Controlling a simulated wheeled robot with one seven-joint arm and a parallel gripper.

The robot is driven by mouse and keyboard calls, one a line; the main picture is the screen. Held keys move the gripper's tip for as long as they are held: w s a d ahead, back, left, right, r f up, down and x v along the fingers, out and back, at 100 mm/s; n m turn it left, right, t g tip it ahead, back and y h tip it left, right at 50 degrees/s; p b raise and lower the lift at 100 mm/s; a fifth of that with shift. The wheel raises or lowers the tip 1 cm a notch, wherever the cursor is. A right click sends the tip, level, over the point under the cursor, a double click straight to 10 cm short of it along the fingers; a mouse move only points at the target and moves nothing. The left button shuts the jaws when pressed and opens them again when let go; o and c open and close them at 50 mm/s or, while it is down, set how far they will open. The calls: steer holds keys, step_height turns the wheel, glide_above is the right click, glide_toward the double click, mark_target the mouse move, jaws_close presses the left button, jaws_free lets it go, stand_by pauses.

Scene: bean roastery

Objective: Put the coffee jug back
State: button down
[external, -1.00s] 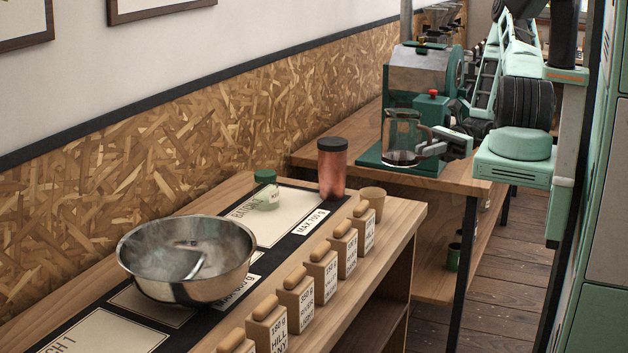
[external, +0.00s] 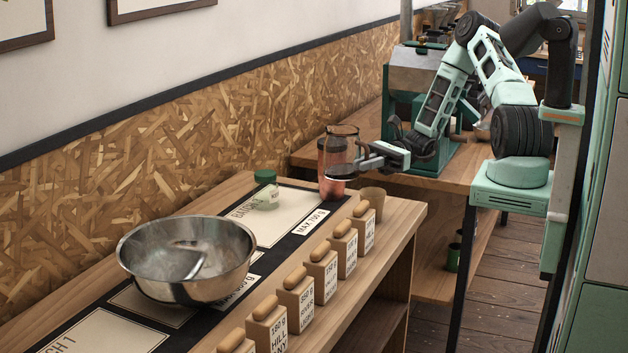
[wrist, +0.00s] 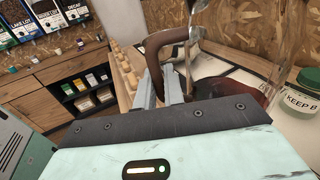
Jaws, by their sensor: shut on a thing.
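The coffee jug (external: 342,148) is clear glass with a dark band and a brown handle. It is held upright in the air in front of the copper canister on the near bench. My gripper (external: 374,156) is shut on its handle. In the wrist view the brown handle (wrist: 168,38) sits between my gripper's fingers (wrist: 160,88), and the glass body (wrist: 235,50) is partly cut off by the top edge.
A steel bowl (external: 187,258) and several wooden-topped boxes (external: 320,268) line the near bench. A wooden cup (external: 371,200) is at its end. The green machine (external: 430,85) stands on the far table.

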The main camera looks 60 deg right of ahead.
mark_target(334, 166)
steer(key=w, duration=0.2)
steer(key=w+a+f+b, duration=0.1)
steer(key=w, duration=0.2)
steer(key=w+a+b, duration=0.1)
steer(key=w, duration=0.1)
steer(key=shift+w+f, duration=0.15)
steer(key=shift+w, duration=0.25)
steer(key=w+a+r+m+t+b, duration=0.1)
steer(key=w+a+r+b, duration=0.3)
steer(key=w+a, duration=0.4)
steer(key=w+a+r+b, duration=0.45)
steer(key=w+a, duration=0.25)
steer(key=w, duration=0.3)
steer(key=shift+h, duration=0.3)
step_height(334, 166, down, 22)
steer(key=shift+w+r+p, duration=0.1)
steer(key=shift+w+p, duration=0.05)
steer(key=shift+p, duration=0.85)
steer(key=c, duration=1.5)
jaws_free()
steer(key=b+v, duration=0.1)
steer(key=v, duration=0.6)
steer(key=shift+s+d+b, duration=0.15)
steer(key=shift+s+b, duration=0.05)
steer(key=shift+b, duration=0.1)
